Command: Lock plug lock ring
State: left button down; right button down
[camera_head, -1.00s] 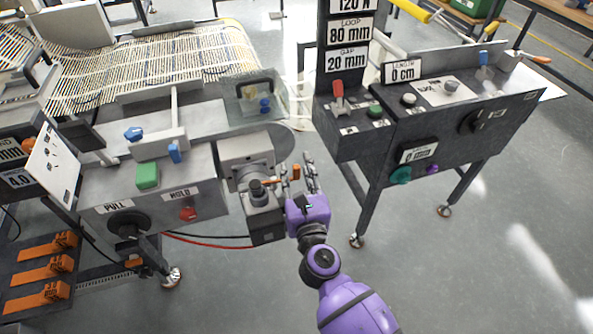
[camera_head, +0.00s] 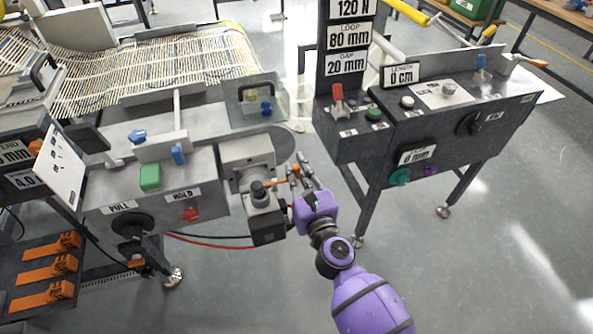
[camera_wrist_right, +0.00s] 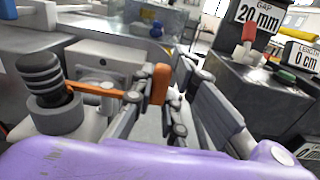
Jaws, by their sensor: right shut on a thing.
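The plug (camera_head: 258,190) is a dark ribbed cylinder standing upright in a grey collar, the lock ring (camera_wrist_right: 56,113), on the grey machine block. An orange lever (camera_wrist_right: 97,91) sticks out sideways from the plug toward my right gripper (camera_head: 301,171) and ends in an upright orange grip (camera_wrist_right: 159,83). My right gripper is shut on this orange grip, which sits between its fingers in the right wrist view (camera_wrist_right: 172,103). The fingers hide part of the lever. I cannot tell how far the ring is turned. My left gripper is not in view.
The grey machine block (camera_head: 247,155) stands just left of my right gripper. A dark control cabinet (camera_head: 445,130) with knobs stands to the right, with open floor between. Orange holders (camera_head: 50,270) sit at lower left. A red cable (camera_head: 210,242) hangs under the machine.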

jog(key=c, duration=1.8)
grip_release()
jog(key=shift+o, duration=0.4)
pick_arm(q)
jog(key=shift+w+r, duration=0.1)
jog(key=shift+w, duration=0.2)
pick_arm(e)
jog(key=v, duration=1.2)
